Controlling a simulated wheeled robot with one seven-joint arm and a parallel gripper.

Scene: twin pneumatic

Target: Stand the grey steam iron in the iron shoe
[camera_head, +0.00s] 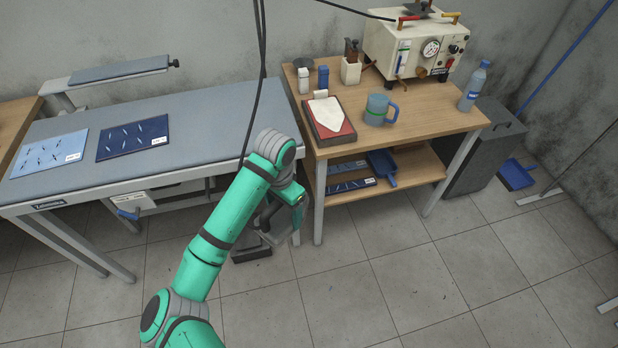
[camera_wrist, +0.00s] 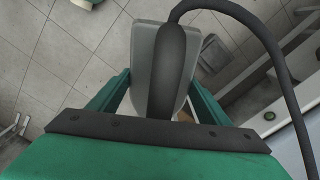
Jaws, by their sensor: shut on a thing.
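The grey steam iron (camera_wrist: 145,45) is between the two green fingers of my gripper (camera_wrist: 160,88) in the wrist view. Its dark handle lies along the middle, and a thick black hose runs off to the right. My gripper is shut on it. In the head view my gripper (camera_head: 290,192) hangs low in front of the gap between the two tables; the arm hides much of the iron there. A pale, iron-shaped plate on a red pad in a dark tray, which looks like the iron shoe (camera_head: 327,114), lies empty on the wooden table's front left.
The wooden table (camera_head: 430,118) also holds a blue-grey mug (camera_head: 378,110), a water bottle (camera_head: 474,85), small bottles and a cream steam unit (camera_head: 415,45). The grey ironing table (camera_head: 200,115) stands left with two blue cloths. Black cables hang down beside my arm.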

